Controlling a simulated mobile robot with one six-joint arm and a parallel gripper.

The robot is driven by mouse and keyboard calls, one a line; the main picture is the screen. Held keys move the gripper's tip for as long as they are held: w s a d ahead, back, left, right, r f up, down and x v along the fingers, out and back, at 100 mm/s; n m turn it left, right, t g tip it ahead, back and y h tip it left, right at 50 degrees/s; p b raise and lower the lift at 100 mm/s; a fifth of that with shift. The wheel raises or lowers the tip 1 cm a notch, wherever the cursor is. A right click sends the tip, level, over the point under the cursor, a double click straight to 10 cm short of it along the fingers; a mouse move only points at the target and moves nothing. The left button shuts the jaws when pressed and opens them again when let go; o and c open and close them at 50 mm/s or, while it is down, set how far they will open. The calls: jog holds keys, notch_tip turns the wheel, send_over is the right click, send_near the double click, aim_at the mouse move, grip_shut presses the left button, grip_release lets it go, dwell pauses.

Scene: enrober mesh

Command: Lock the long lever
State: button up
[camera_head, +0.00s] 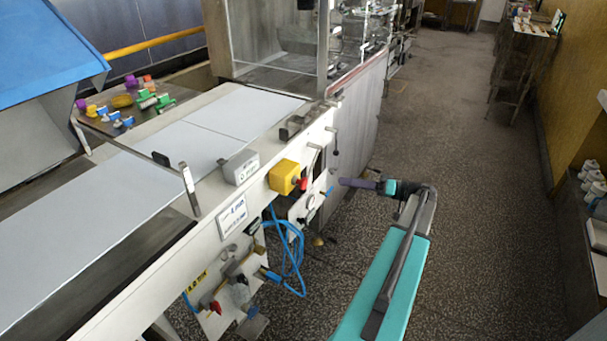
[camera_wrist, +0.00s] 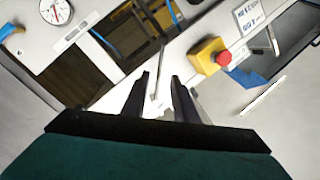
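A thin grey metal lever (camera_wrist: 158,76) stands out from the white machine frame in the wrist view. It shows between the two dark fingers of my gripper (camera_wrist: 160,88), which are apart. I cannot tell whether either finger touches it. The lever's lower part is partly hidden near the fingers. In the head view my arm reaches in from the lower right towards the machine's side panel. Several small levers and knobs show there, and I cannot tell which one is the long lever.
A yellow box with a red button (camera_head: 284,177) sits on the machine's side; it also shows right of my fingers in the wrist view (camera_wrist: 211,56). A round gauge (camera_wrist: 56,11) is at upper left. Blue hoses (camera_head: 287,250) hang below. The aisle floor (camera_head: 460,150) is clear.

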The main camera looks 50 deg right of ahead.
aim_at(308, 176)
jog(key=shift+s+d+r, duration=0.1)
jog(key=shift+r, duration=0.05)
jog(key=p+x, duration=0.2)
jog(key=x, duration=1.2)
dwell(0.4)
grip_shut()
dwell(1.2)
